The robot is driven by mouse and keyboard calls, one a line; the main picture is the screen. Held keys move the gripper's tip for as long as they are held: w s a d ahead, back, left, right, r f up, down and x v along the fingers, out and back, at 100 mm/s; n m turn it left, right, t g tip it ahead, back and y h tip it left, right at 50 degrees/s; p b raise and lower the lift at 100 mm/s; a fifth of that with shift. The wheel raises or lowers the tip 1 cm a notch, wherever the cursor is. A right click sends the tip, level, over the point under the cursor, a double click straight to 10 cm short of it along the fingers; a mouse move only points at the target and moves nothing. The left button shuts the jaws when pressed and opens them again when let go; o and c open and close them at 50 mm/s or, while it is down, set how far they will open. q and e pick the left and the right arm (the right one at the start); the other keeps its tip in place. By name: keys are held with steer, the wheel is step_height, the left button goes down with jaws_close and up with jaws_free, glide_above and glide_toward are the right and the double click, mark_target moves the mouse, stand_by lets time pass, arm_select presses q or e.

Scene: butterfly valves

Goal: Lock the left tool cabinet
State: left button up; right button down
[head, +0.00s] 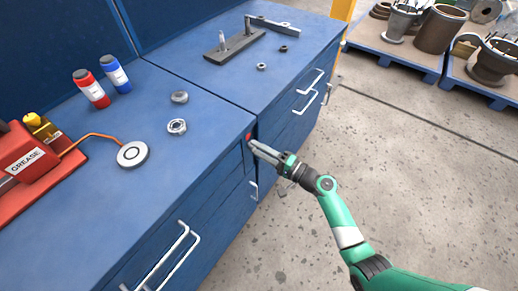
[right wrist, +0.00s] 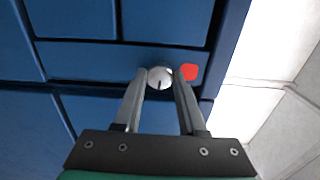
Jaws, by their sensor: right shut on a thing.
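The left tool cabinet (head: 218,212) is blue and fills the lower left and middle of the head view. Its lock, a round silver knob (right wrist: 160,76) with a short dark slot, sits on the front panel near the cabinet's corner. A red mark (right wrist: 189,72) is right beside the knob; in the head view it shows just above my fingertips. My right gripper (head: 252,145) has its fingers on both sides of the knob, shut on it. In the head view the fingers hide the knob. My left gripper is not in view.
The right cabinet (head: 285,115) adjoins it, with bar handles. On the tops lie a red grease box (head: 28,160), a red bottle (head: 92,90), a blue bottle (head: 116,74), nuts and a metal fixture (head: 235,45). Concrete floor is clear in front; pallets with valve parts stand at upper right.

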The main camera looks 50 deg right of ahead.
steer(key=shift+c, duration=2.4)
jaws_free()
steer(key=shift+s, duration=0.1)
steer(key=s+d+p, duration=0.1)
steer(key=s+p, duration=0.1)
steer(key=s, duration=0.9)
steer(key=shift+s+d, duration=0.15)
steer(key=shift+d, duration=0.25)
steer(key=shift+p, duration=0.3)
